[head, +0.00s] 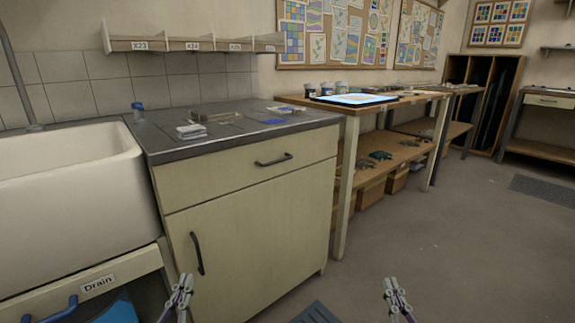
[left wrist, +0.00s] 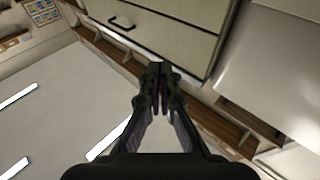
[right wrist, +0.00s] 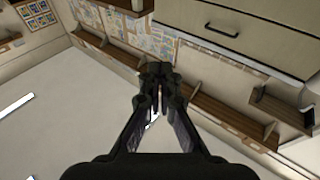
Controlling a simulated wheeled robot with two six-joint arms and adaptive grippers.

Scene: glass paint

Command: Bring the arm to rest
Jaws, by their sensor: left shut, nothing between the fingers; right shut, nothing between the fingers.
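My left gripper (head: 183,284) is low in the head view, in front of the cabinet door (head: 235,245). Its fingers are together and empty, as the left wrist view (left wrist: 155,72) also shows. My right gripper (head: 391,286) is low in the head view, over the grey floor and apart from any furniture. Its fingers meet with nothing between them in the right wrist view (right wrist: 155,72). Both grippers point upward, and the wrist views look toward the ceiling.
A white sink (head: 70,195) stands at the left, above a drawer labelled Drain (head: 98,284). The cabinet's dark worktop (head: 190,145) holds small items. A wooden table (head: 415,98) with a lit panel (head: 353,99) is behind.

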